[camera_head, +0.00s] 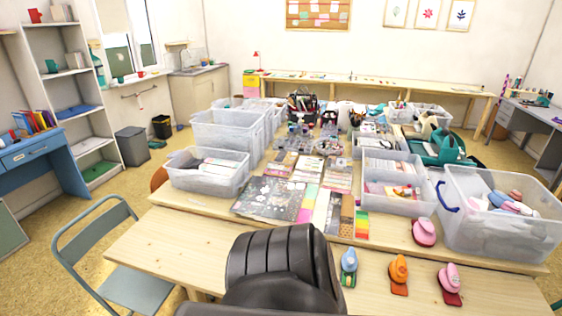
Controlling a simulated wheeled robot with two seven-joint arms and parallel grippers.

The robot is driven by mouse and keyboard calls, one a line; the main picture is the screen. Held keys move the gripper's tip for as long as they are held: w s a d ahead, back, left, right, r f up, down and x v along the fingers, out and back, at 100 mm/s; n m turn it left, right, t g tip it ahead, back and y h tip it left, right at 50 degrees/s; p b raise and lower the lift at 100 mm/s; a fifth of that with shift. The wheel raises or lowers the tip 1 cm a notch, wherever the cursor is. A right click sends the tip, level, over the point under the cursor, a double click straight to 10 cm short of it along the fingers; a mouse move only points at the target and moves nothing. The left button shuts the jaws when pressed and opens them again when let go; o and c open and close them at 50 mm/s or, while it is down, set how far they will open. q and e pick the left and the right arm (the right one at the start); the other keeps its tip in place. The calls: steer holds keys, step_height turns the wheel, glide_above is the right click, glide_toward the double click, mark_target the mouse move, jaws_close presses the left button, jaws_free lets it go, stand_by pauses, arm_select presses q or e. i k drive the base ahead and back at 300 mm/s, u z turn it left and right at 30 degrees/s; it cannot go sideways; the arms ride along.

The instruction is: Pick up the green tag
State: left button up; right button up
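A small green tag (348,281) lies on the front table, at the base of a blue stamp-like tool (349,262), just right of a large black ribbed shape. It shows only as a small patch; the blue tool covers or overlaps part of it. To its right, an orange tool (398,268) stands on an orange-red tag (399,290), and a pink tool (449,274) stands on a red tag (452,298). Neither of my grippers is in view.
A grey-blue chair (115,255) stands at left. Another pink tool (424,230) and clear bins (490,232) stand behind the tags. The table's left front (170,245) is bare.

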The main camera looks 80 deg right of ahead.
mark_target(349, 279)
steer(key=z, duration=0.05)
steer(key=i, duration=0.4)
steer(key=z, duration=2.45)
